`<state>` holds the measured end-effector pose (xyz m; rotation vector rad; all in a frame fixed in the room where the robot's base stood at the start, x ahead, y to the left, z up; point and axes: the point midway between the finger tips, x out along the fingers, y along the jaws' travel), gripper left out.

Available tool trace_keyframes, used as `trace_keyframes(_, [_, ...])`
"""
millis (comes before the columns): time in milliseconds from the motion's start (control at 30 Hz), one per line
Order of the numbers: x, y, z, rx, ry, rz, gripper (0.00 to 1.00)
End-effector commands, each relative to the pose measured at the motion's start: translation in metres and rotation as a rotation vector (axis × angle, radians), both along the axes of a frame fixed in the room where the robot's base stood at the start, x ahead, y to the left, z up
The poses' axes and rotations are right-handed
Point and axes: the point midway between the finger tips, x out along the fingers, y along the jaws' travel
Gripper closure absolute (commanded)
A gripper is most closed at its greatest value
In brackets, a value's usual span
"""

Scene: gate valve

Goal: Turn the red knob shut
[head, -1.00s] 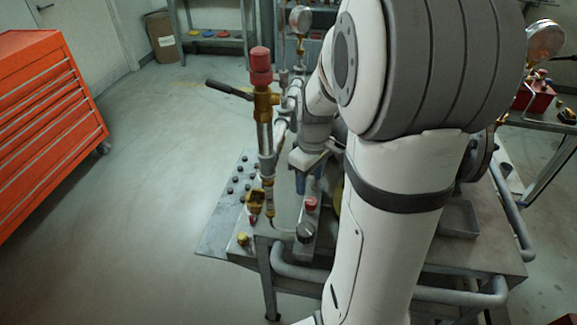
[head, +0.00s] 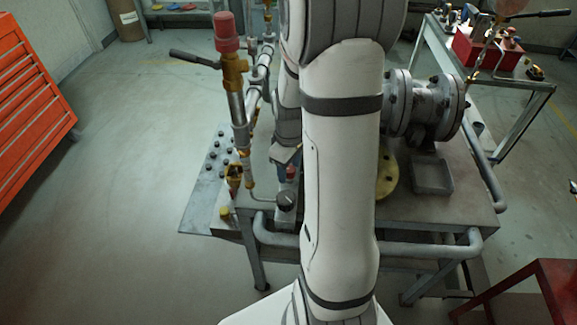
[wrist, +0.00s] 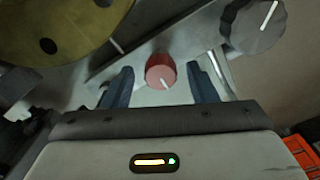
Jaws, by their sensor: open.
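The red knob (wrist: 160,72) lies in the middle of the wrist view, with a white pointer line running toward its lower right. It also shows small in the head view (head: 291,172), partly covered by my arm. My gripper (wrist: 160,80) is open, with one blue finger on each side of the red knob and a visible gap on both sides. The fingers do not appear to touch it. I cannot tell how deep the knob sits between them. In the head view, my arm hides most of the gripper.
A dark grey knob (wrist: 253,24) with a white line sits at the upper right of the wrist view. A yellow flange (wrist: 60,25) fills the upper left. A tall brass valve with a red cap (head: 227,45) stands left of my arm. An orange tool cabinet (head: 30,110) is farther left.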

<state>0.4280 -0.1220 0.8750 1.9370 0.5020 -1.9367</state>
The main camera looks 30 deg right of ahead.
Motion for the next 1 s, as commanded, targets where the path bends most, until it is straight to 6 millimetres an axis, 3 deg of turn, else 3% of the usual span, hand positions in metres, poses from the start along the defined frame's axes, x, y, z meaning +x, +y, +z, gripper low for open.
trace_keyframes(67, [0.0, -0.0001, 0.0002, 0.0, 0.0, 0.0, 0.49])
trace_keyframes(600, [-0.0002, 0.0045, 0.0007, -0.001, 0.0, 0.0, 0.92])
trace_keyframes(1000, [0.0001, -0.001, 0.0002, 0.0, -0.001, -0.091, 0.92])
